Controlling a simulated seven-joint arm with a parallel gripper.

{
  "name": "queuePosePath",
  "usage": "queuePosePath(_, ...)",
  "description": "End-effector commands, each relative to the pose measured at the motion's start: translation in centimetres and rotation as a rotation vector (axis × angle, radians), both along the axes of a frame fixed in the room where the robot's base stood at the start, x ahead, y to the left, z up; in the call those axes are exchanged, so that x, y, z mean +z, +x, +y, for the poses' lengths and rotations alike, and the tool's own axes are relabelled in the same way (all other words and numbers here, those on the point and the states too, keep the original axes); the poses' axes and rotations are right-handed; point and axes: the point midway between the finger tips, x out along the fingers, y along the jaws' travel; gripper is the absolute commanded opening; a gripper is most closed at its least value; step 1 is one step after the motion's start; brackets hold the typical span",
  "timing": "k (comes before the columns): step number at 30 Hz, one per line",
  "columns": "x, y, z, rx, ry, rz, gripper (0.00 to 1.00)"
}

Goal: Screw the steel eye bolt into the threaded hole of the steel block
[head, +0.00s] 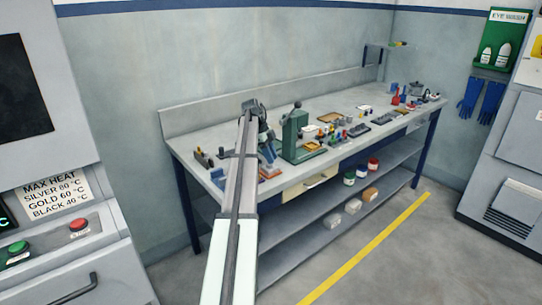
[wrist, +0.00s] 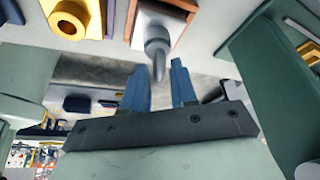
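In the wrist view the steel block (wrist: 151,20) sits in a brown-edged holder at the top, seen upside down. A grey eye bolt (wrist: 157,45) stands out of the block, with its ring seen edge-on. Whether its thread is engaged is hidden. My gripper (wrist: 160,72) is open, with its two blue fingers apart and the end of the ring showing in the gap between the fingertips. I see no contact. In the head view my gripper (head: 268,150) is over the left part of the bench, and the block and bolt are too small to make out.
A green press (head: 295,135) stands just right of my gripper; green surfaces flank it in the wrist view. A yellow part with a round hole (wrist: 68,20) is beside the block. The bench (head: 215,178) holds several small tools and trays further right.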

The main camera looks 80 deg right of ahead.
Motion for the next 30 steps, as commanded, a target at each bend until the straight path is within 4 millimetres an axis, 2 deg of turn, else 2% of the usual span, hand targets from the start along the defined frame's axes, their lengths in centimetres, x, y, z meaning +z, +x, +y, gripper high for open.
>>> queuePosePath(9, -0.01, -0.13, 0.02, 0.337, 0.0, 0.0, 0.27)
queuePosePath(20, -0.02, -0.13, -0.17, 0.528, -0.001, -0.001, 0.27)
queuePosePath(30, -0.04, -0.07, -0.29, 0.883, -0.001, -0.001, 0.27)
